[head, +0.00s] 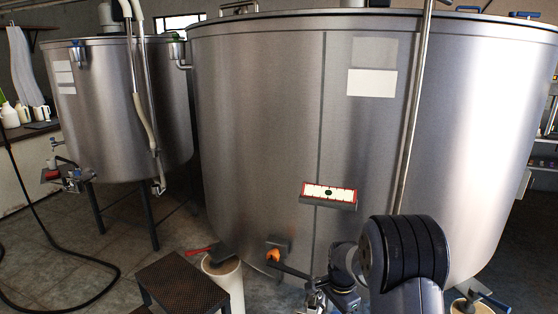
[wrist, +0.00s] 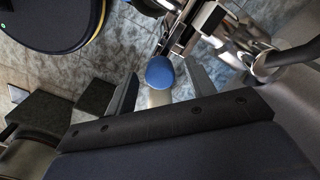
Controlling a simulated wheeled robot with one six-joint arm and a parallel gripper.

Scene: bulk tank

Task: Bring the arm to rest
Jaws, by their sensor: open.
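My gripper (wrist: 165,75) is open in the wrist view, its two dark fingers spread apart. A blue round knob (wrist: 160,72) on a pale stem shows in the gap between the fingertips. I cannot tell whether either finger touches it; it looks unheld. In the head view my arm reaches down at the lower right, in front of the big steel tank (head: 260,120). The arm's dark rounded links hide most of the gripper and part of the tank's lower front there.
Chrome pipework (wrist: 290,55) lies close to the right finger. An orange-handled fitting (head: 273,255) is low on the tank. A white bucket (head: 225,285) and a dark step stool (head: 182,285) stand left of the arm. A smaller tank (head: 100,110) and a hose (head: 60,245) are farther left.

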